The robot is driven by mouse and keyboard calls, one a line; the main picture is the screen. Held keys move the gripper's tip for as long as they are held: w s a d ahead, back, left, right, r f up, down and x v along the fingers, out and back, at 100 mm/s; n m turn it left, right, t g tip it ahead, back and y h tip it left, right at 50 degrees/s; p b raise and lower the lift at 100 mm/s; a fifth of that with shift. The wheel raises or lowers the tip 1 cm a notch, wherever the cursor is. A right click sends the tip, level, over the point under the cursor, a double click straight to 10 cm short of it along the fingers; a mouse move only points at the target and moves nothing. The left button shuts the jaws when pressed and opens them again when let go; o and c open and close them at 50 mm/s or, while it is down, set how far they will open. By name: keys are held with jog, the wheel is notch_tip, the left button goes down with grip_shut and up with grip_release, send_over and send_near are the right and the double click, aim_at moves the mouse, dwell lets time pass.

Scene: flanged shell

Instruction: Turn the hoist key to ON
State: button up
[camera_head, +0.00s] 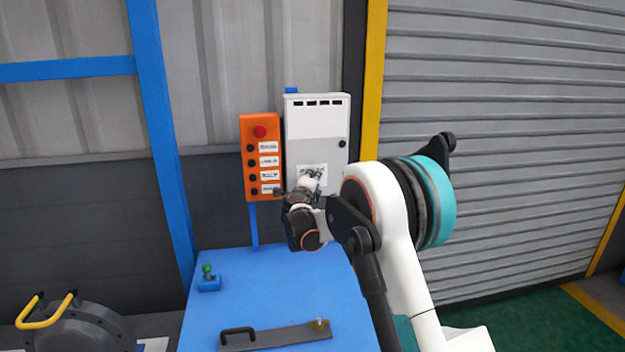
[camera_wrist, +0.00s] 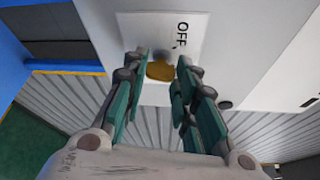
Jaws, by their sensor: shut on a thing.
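The white hoist cabinet (camera_head: 316,130) hangs at the back, with a pale label plate (camera_head: 318,169) low on its front. In the wrist view the hoist key (camera_wrist: 160,71) is a yellow-brown piece at the edge of the label plate (camera_wrist: 143,24). The word OFF shows on the plate beside it, turned sideways. ON is not seen. My gripper (camera_head: 309,182) is at the lower front of the cabinet. In the wrist view its green-padded fingers (camera_wrist: 162,77) are closed on the key from both sides. In the head view the gripper hides the key.
An orange button box (camera_head: 262,157) with a red button stands just left of the cabinet. Below is a blue bench (camera_head: 250,290) with a green-knobbed switch (camera_head: 207,276) and a grey plate (camera_head: 285,336) with a black handle. A roller shutter (camera_head: 490,130) is at the right.

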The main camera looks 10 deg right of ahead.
jog(key=m+y+p, duration=0.1)
jog(key=m, duration=0.1)
jog(key=m+g+y, duration=0.1)
jog(key=m, duration=0.1)
jog(key=shift+d+r+m+p, duration=0.1)
jog(key=shift+d+m+p, duration=0.05)
jog(key=shift+m+p, duration=0.2)
jog(key=shift+g, duration=0.3)
jog(key=o, duration=1)
jog(key=shift+o, duration=0.2)
jog(key=shift+s, duration=0.1)
jog(key=v, duration=1.2)
